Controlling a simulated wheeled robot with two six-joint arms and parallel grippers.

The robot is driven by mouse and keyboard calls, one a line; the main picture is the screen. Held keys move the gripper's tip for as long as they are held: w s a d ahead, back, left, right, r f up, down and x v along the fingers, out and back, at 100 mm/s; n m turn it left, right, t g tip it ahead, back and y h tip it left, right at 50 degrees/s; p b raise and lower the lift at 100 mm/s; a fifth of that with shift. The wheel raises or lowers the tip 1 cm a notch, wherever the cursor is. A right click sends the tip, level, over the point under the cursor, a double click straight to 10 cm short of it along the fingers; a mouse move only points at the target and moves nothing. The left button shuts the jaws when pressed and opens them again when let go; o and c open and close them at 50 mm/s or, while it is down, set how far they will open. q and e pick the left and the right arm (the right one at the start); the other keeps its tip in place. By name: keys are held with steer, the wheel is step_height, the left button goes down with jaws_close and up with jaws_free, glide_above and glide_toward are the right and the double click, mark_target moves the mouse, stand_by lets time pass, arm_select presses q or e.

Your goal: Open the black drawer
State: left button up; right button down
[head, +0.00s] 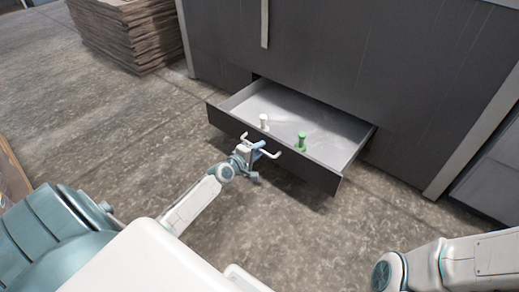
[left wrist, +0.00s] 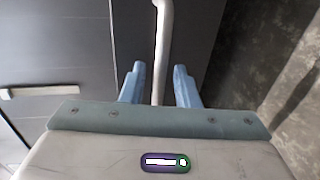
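The black drawer (head: 262,148) stands pulled out at the bottom of the dark cabinet in the head view, its pale inside showing. Its white handle (head: 272,155) is on the front face, and the handle also shows in the left wrist view (left wrist: 162,40). My left gripper (head: 258,150) is at the handle. In the left wrist view its two blue fingers (left wrist: 159,85) stand apart with the handle between them; gaps show beside the bar, so it looks open around it. Only part of my right arm shows at bottom right; its gripper is out of view.
A white item (head: 264,122) and a green item (head: 301,142) stand inside the drawer. The dark cabinet (head: 330,55) rises behind, with another handle (head: 264,25) above. A stack of brown sheets (head: 127,35) is at upper left. The floor before the drawer is clear.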

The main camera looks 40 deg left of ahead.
arm_select(q)
steer(key=p+v, duration=0.2)
steer(key=v, duration=0.8)
steer(key=shift+a, duration=0.1)
